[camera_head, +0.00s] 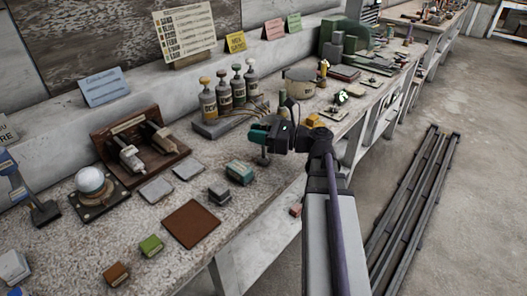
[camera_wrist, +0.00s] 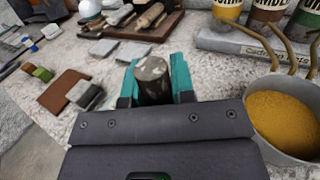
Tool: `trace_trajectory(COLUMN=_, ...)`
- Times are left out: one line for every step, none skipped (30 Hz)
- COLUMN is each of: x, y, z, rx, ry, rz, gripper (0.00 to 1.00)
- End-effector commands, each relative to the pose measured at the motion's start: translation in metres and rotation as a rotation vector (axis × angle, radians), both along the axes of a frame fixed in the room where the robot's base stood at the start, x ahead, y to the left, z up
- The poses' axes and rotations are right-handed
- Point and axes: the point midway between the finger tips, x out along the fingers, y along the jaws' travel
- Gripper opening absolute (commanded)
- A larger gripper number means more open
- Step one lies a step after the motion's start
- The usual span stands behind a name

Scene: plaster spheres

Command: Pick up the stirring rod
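A dark, mottled grey cylinder, which I take to be the stirring rod (camera_wrist: 153,72), stands between the teal fingers of my gripper (camera_wrist: 155,85) in the wrist view. Its top end faces the camera, and its lower part is hidden behind the gripper body. The fingers lie close against both sides of it, with no clear gap. In the head view my gripper (camera_head: 262,135) is over the workbench (camera_head: 228,205), near its front edge. Little of the rod can be made out there.
A bowl of orange powder (camera_wrist: 285,122) is close on the right in the wrist view. Several labelled bottles (camera_head: 224,97) stand behind the gripper. A teal block (camera_head: 240,172), a grey block (camera_head: 219,191) and a brown tile (camera_head: 191,223) lie nearby on the bench.

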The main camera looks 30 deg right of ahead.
Motion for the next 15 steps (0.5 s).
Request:
trace_trajectory(x=-0.0001, y=-0.0001, z=0.0, rx=0.0, ry=0.0, rz=0.0, gripper=0.18)
trace_trajectory(x=-0.0001, y=-0.0001, z=0.0, rx=0.0, ry=0.0, rz=0.0, gripper=0.15)
trace_trajectory(x=-0.0001, y=-0.0001, z=0.0, rx=0.0, ry=0.0, rz=0.0, gripper=0.12)
trace_trajectory(x=-0.0001, y=-0.0001, z=0.0, rx=0.0, ry=0.0, rz=0.0, gripper=0.09)
trace_trajectory(x=-0.0001, y=-0.0001, z=0.0, rx=0.0, ry=0.0, rz=0.0, gripper=0.06)
trace_trajectory(x=-0.0001, y=-0.0001, z=0.0, rx=0.0, ry=0.0, rz=0.0, gripper=0.02)
trace_trajectory(x=-0.0001, y=-0.0001, z=0.0, rx=0.0, ry=0.0, rz=0.0, gripper=0.0)
trace_trajectory(x=-0.0001, y=-0.0001, z=0.0001, rx=0.0, ry=0.0, rz=0.0, gripper=0.0)
trace_trajectory(x=-0.0001, y=-0.0001, z=0.0001, rx=0.0, ry=0.0, rz=0.0, gripper=0.0)
trace_trajectory(x=-0.0001, y=-0.0001, z=0.0001, rx=0.0, ry=0.0, rz=0.0, gripper=0.0)
trace_trajectory(x=-0.0001, y=-0.0001, z=0.0001, rx=0.0, ry=0.0, rz=0.0, gripper=0.0)
trace_trajectory(x=-0.0001, y=-0.0001, z=0.0001, rx=0.0, ry=0.0, rz=0.0, gripper=0.0)
trace_trajectory(x=-0.0001, y=-0.0001, z=0.0005, rx=0.0, ry=0.0, rz=0.0, gripper=0.0)
trace_trajectory(x=-0.0001, y=-0.0001, z=0.0015, rx=0.0, ry=0.0, rz=0.0, gripper=0.0)
trace_trajectory(x=-0.0001, y=-0.0001, z=0.0041, rx=0.0, ry=0.0, rz=0.0, gripper=0.0)
